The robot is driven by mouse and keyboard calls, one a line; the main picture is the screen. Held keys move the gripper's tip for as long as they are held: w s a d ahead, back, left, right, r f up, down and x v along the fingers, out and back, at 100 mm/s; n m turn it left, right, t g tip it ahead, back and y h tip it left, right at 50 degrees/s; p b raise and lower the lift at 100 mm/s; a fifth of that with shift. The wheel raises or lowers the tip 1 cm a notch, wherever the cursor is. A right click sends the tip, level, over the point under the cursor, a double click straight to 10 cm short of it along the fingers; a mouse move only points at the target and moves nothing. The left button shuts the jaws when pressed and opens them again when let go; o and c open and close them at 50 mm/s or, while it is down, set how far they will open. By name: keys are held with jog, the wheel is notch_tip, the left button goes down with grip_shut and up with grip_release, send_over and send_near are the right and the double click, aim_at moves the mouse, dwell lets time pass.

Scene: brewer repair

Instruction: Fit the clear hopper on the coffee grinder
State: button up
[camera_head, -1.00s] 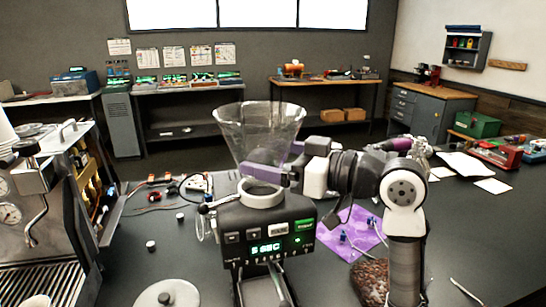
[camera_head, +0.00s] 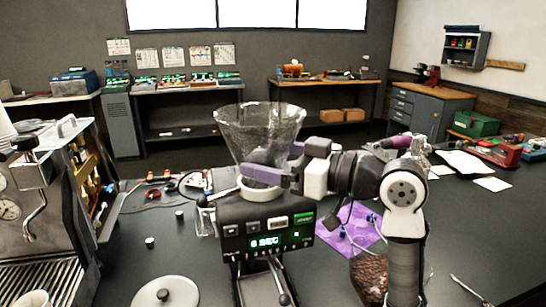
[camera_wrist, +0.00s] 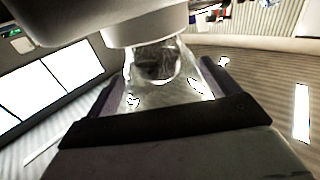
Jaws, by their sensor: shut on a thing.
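The clear hopper (camera_head: 260,132) is upright above the coffee grinder (camera_head: 266,228), its wide rim up. My gripper (camera_head: 264,173) is shut on the hopper's lower part, with purple fingers on either side. The hopper's narrow end is at the grinder's white collar (camera_head: 262,190). The fingers partly hide the joint, so I cannot tell whether the hopper is seated. In the wrist view, the hopper (camera_wrist: 165,84) lies between the fingers and meets the white collar (camera_wrist: 146,29), which shows at the top. The grinder's green display is lit.
An espresso machine (camera_head: 45,220) stands at the left. A round white lid (camera_head: 166,293) lies in front of it. A container of coffee beans (camera_head: 370,277) stands right of the grinder, near a purple mat (camera_head: 350,232). Cables and small parts lie behind left.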

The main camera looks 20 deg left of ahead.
jog(key=shift+s+a+f+b, duration=0.1)
jog(key=shift+a+f+b, duration=0.1)
jog(key=shift+f+b, duration=0.45)
dwell(0.6)
jog(key=o, duration=1.2)
jog(key=shift+d+f, duration=0.1)
